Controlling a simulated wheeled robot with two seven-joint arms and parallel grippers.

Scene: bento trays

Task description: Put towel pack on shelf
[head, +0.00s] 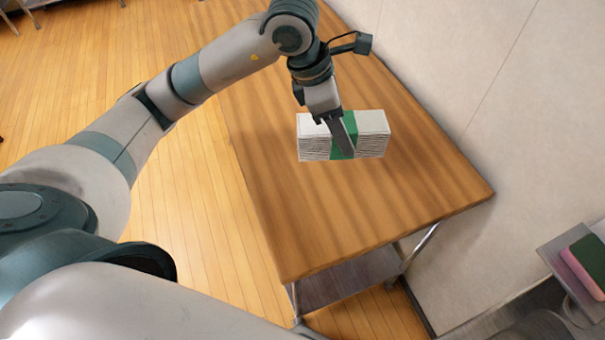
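The towel pack (374,124) is a white stack of folded sheets with a green band around its middle. It lies on the wooden table (330,205) toward the wall side. My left gripper (346,140) is over the middle of the pack, pointing down at the green band. Its dark fingers overlap the band, and I cannot tell whether they grip the pack or only stand over it. A grey lower shelf (350,279) shows under the near end of the table. My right gripper is not in view.
A pale wall (440,60) runs along the table's right side. At the right edge, a grey surface (550,250) holds a green and pink item (588,262). The near half of the tabletop is clear, and wooden floor (205,205) lies open to the left.

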